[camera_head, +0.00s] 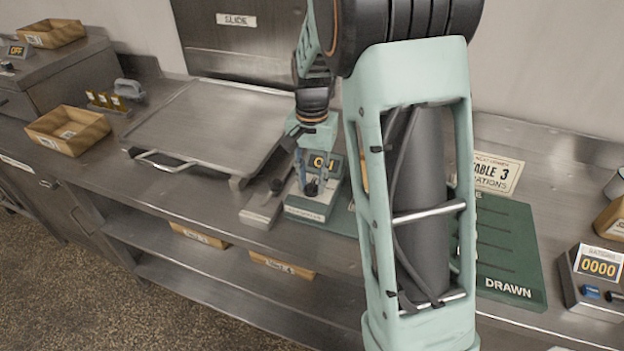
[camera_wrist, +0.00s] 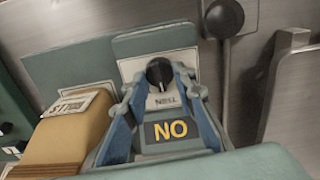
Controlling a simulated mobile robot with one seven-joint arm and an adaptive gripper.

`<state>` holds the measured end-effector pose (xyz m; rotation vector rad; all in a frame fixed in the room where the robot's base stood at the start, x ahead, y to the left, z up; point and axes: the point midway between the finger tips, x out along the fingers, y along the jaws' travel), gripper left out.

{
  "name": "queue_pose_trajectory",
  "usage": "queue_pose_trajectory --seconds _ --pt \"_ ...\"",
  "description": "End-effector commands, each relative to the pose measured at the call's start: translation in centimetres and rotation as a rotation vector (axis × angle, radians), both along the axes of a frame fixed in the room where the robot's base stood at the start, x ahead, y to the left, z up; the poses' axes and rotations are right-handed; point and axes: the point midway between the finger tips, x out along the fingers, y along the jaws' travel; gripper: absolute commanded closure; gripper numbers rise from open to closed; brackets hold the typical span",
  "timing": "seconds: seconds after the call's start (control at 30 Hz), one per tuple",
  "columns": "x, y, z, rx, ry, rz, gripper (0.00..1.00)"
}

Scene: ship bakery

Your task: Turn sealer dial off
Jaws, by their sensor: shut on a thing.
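The sealer (camera_head: 307,212) is a small pale box on the metal counter, near the middle of the head view. Its display (camera_head: 321,163) reads ON; in the wrist view the display (camera_wrist: 170,130) is upside down. The black dial (camera_head: 312,188) is on the sealer's front part, and it also shows in the wrist view (camera_wrist: 159,73). My gripper (camera_head: 312,184) reaches down over the sealer, with its blue-grey fingers on both sides of the dial, shut on it. In the wrist view the fingertips (camera_wrist: 160,77) flank the dial, whose pointer angle is hard to read.
A large metal plate (camera_head: 205,125) with a handle lies left of the sealer. A wooden box (camera_head: 68,130) stands further left. A green mat (camera_head: 510,245) marked DRAWN and a counter reading 0000 (camera_head: 597,275) are at the right. A labelled tan box (camera_wrist: 75,135) is close beside my gripper.

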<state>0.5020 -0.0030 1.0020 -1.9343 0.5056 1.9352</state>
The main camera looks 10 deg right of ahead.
Motion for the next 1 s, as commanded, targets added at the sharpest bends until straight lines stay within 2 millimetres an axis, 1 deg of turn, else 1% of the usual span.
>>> queue_pose_trajectory --seconds 0.27,0.7,1.0 --pt "0.07 0.01 0.03 0.000 -0.001 0.209 1.00" --pt "0.09 0.11 0.09 0.000 -0.002 0.622 1.00" --pt "0.09 0.19 0.12 0.000 -0.002 0.843 1.00"
